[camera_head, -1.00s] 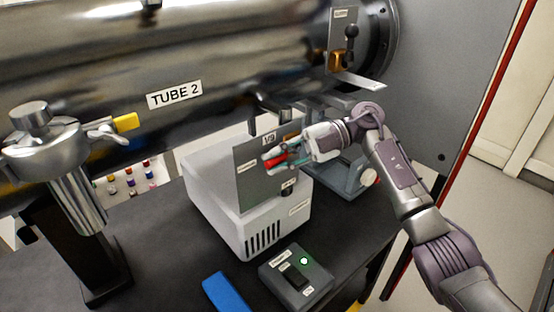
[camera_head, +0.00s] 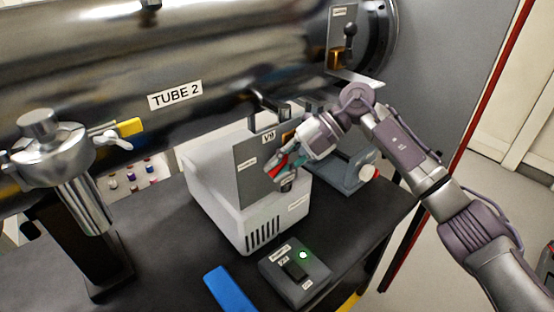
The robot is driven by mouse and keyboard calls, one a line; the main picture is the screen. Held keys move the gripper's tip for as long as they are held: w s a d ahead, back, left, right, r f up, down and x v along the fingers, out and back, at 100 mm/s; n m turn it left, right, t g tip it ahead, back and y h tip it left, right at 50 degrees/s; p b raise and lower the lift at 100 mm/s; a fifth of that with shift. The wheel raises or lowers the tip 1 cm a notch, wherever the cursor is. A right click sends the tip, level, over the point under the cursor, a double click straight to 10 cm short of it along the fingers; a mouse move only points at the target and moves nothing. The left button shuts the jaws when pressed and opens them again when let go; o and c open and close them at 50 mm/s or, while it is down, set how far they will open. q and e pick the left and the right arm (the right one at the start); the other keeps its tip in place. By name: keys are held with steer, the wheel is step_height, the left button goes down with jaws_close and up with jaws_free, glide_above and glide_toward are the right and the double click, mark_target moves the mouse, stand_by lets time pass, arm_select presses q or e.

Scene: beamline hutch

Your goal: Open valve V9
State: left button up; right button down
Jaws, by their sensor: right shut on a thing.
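The panel stands at the front of a white box on the dark bench. My right gripper (camera_head: 280,169) reaches in from the right and is shut on the red handle. The handle slants in the picture, and the fingers hide much of it and the valve body. My left gripper is not in view.
A large metal tube (camera_head: 180,60) labelled TUBE 2 runs above the box. A grey switch box (camera_head: 295,272) with a lit green light and a blue object (camera_head: 230,289) lie in front.

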steer(key=shift+w+d+f+t+h, duration=0.2)
steer(key=shift+f+t+h, duration=0.25)
steer(key=shift+h, duration=0.45)
steer(key=c, duration=1.1)
jaws_free()
steer(key=v, duration=1.2)
steer(key=shift+d, duration=0.1)
